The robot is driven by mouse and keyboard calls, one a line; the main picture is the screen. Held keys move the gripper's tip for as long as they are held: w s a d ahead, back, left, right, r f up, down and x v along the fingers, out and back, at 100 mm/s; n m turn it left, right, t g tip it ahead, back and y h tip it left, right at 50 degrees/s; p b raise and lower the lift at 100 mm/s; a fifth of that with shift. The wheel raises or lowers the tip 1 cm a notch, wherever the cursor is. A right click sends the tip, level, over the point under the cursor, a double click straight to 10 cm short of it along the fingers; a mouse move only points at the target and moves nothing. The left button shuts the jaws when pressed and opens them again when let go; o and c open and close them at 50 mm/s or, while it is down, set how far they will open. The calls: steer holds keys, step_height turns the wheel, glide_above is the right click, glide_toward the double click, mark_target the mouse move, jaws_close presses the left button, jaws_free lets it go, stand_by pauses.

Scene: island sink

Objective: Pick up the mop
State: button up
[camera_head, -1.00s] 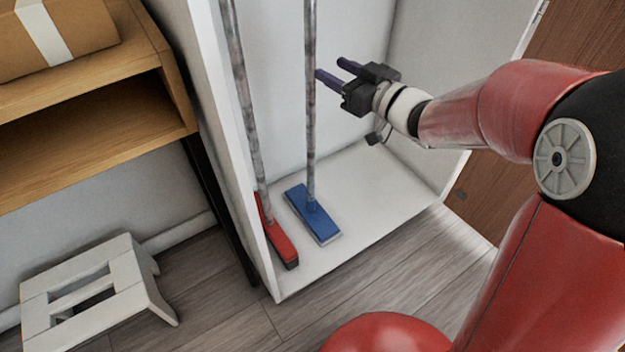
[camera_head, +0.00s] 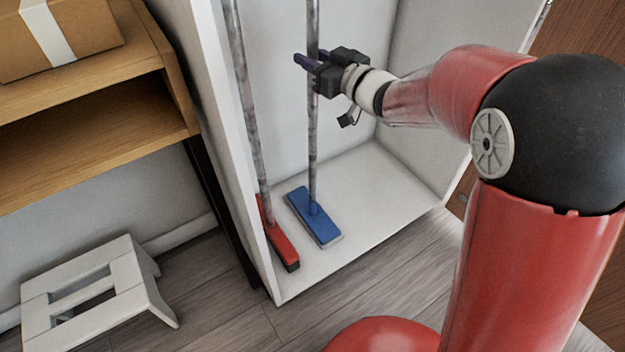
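Two long grey-handled tools stand upright in a white open cabinet. One has a flat blue head (camera_head: 315,217) and looks like the mop; its handle (camera_head: 312,140) rises out of the top of the picture. The other, a red-headed tool (camera_head: 281,243), stands to its left against the cabinet's left wall. My gripper (camera_head: 303,60) is at the blue-headed tool's handle, high above its head. The dark fingers reach left past the handle and appear apart, with the handle seen at them. Whether they touch it is unclear.
The white cabinet's floor (camera_head: 385,200) is bare to the right of the blue head. A wooden shelf (camera_head: 90,130) with a cardboard box (camera_head: 80,35) stands at left. A white step stool (camera_head: 90,290) is on the floor below it.

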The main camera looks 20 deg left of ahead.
jaws_close()
steer(key=shift+r, duration=0.1)
stand_by(1.0)
